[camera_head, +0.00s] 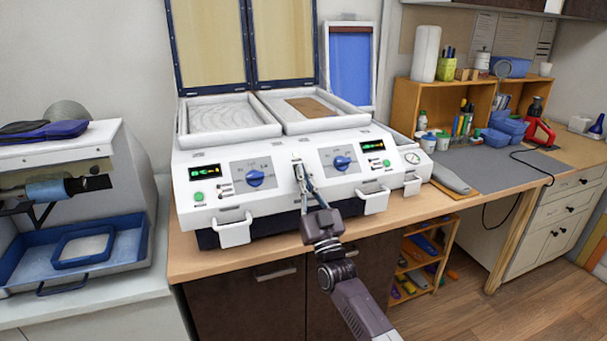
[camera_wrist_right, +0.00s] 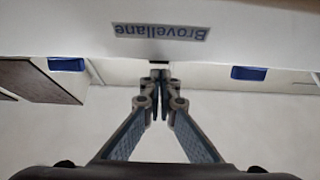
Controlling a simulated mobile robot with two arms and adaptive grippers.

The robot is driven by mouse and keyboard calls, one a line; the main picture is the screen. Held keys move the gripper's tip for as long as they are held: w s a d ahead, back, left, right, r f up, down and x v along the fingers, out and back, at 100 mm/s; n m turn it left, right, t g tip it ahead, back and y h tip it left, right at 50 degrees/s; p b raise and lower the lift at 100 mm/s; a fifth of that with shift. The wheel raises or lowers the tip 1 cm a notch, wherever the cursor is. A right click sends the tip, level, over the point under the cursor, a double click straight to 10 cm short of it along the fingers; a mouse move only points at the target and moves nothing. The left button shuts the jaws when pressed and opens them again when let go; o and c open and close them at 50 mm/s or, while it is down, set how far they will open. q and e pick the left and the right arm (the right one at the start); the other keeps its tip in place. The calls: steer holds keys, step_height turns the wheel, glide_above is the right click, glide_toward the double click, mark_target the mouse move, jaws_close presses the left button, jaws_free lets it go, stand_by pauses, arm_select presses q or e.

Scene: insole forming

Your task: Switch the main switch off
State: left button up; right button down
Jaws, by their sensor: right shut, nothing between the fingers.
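The white forming machine (camera_head: 230,210) stands on the wooden bench with both lids raised. Its front panel has two blue dials (camera_head: 255,179) and lit green displays. A small main switch (camera_head: 296,157) appears at the panel's middle, between the dials, largely hidden by my gripper. My right gripper (camera_head: 299,171) is shut and empty, its fingertips at the panel just below the switch; I cannot tell whether they touch it. In the right wrist view the closed fingertips (camera_wrist_right: 160,76) meet at the white panel, below an upside-down brand label (camera_wrist_right: 160,32). My left gripper is not in view.
White handles (camera_head: 234,232) stick out from the machine's front, on both sides of my right arm. A grey machine with a blue tray (camera_head: 110,258) stands at left. A grey mat (camera_head: 480,168) and a wooden shelf with tools (camera_head: 400,105) are at right.

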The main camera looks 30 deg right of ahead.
steer(key=shift+w+f, duration=0.15)
stand_by(0.3)
steer(key=shift+w+f+b, duration=0.15)
steer(key=shift+f+b, duration=0.05)
steer(key=shift+b, duration=0.2)
steer(key=shift+w+r+p, duration=0.1)
steer(key=shift+p, duration=0.2)
steer(key=shift+r, duration=0.1)
